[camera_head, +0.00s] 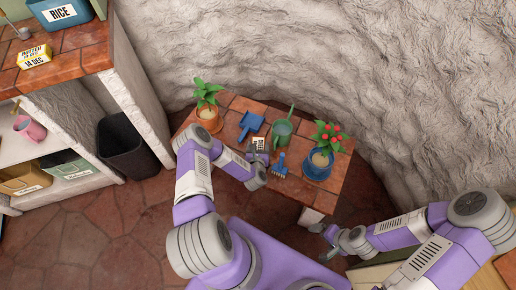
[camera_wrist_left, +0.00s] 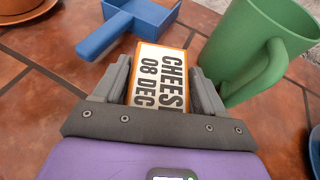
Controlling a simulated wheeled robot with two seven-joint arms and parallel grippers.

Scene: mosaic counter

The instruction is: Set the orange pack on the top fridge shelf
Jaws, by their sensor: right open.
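The orange pack (camera_head: 259,142) lies on the tiled table among plants and tools. In the left wrist view the pack (camera_wrist_left: 160,75) shows a white label reading CHEESE 08 DEC and orange edges. My left gripper (camera_head: 257,156) is down at the pack, with one finger on either side of it in the left wrist view (camera_wrist_left: 162,88). The fingers are close to the pack's sides, but I cannot tell whether they press on it. My right gripper (camera_head: 323,240) is open and empty, low in front of the table. I see no fridge shelf that I can make out.
A green watering can (camera_head: 282,132), blue dustpan (camera_head: 251,124), blue hand fork (camera_head: 280,168) and two potted plants (camera_head: 208,115) (camera_head: 318,165) crowd the table (camera_head: 228,108). A butter pack (camera_head: 35,56) and rice box (camera_head: 62,14) stand on the left counter. A dark bin (camera_head: 126,147) stands below.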

